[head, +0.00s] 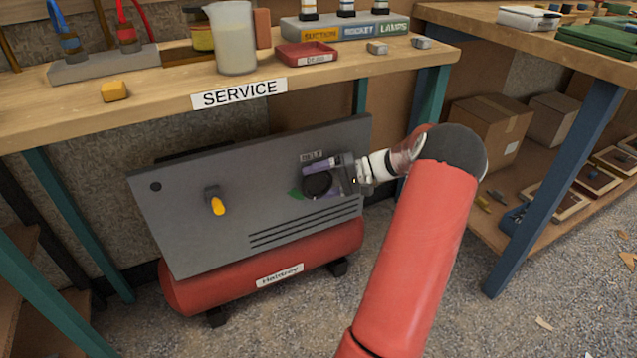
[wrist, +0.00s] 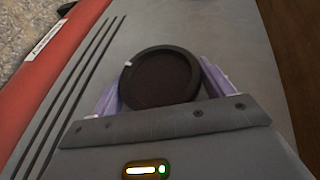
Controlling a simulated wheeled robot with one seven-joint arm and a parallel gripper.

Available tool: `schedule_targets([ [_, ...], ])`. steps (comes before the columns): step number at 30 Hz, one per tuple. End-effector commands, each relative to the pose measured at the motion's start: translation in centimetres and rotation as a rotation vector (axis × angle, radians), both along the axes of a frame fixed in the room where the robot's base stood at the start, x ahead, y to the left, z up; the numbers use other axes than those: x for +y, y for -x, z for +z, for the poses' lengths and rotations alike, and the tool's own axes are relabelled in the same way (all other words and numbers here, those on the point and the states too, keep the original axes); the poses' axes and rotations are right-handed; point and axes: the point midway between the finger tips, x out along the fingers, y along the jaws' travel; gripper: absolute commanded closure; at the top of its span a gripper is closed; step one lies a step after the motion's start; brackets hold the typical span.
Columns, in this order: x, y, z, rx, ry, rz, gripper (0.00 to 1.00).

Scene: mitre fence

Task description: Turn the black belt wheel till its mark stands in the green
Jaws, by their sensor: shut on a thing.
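The black belt wheel (head: 318,185) sits on the right part of the grey panel, below a small label. A green patch (head: 296,194) shows on the panel at the wheel's left side in the head view. My gripper (head: 323,178) reaches in from the right, its purple fingers on either side of the wheel. In the wrist view the wheel (wrist: 160,80) lies between both fingers, which are shut on its rim. A small pale mark (wrist: 128,64) shows on the rim at upper left. The green is not visible in the wrist view, and the mark cannot be made out in the head view.
A yellow-orange handle (head: 217,205) sticks out of the panel at left. Slots (head: 305,228) lie below the wheel, and a red tank (head: 200,291) lies under the panel. The workbench (head: 150,88) overhangs it, carrying a jug (head: 233,40) and a red tray (head: 306,55).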

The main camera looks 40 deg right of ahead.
Motion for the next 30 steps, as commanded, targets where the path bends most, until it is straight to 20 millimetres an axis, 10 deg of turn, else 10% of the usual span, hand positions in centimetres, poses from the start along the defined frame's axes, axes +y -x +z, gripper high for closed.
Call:
schedule_targets([
  [30,-0.01,0.08,-0.43,-0.115,-0.491,0.001,0.43],
])
